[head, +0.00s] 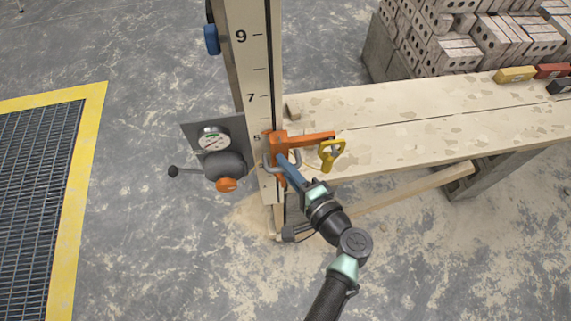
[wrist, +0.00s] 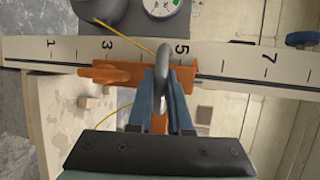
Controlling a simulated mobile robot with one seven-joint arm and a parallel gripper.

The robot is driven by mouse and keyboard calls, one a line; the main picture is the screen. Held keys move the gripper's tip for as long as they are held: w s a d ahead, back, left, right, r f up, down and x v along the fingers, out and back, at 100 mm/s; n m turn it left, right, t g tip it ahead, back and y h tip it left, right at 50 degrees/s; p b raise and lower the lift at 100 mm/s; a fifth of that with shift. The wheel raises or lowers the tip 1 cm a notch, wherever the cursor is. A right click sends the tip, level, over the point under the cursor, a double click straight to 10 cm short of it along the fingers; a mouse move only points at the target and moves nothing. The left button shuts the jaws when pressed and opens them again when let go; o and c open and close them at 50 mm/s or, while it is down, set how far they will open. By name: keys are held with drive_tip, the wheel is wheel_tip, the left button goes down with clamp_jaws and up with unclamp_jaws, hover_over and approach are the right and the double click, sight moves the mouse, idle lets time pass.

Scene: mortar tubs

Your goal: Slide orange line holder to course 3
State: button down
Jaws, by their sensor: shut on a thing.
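The orange line holder (head: 279,148) sits on the upright pale course pole (head: 250,60), with its orange arm reaching right over the plank. In the wrist view the holder (wrist: 110,74) lies along the pole's scale (wrist: 225,62), beside the span from about 3 to just past 5. No pointer that gives its exact course is clear. My gripper (head: 284,164) is shut on the holder's grey loop handle (wrist: 165,62), its blue fingers on both sides of the handle. In the wrist view my gripper (wrist: 164,105) hides part of the holder.
A gauge (head: 213,140) and a grey round housing with a lever and orange knob (head: 226,184) are left of the pole. The plank bench (head: 420,120) and stacked bricks (head: 455,50) are to the right.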

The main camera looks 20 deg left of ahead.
wheel_tip(320, 180, down, 16)
drive_tip(key=b, duration=1.4)
drive_tip(key=shift+r, duration=0.1)
drive_tip(key=c, duration=0.8)
unclamp_jaws()
drive_tip(key=shift+c, duration=0.2)
drive_tip(key=shift+r, duration=0.1)
drive_tip(key=v, duration=1.3)
drive_tip(key=shift+w+r, duration=0.1)
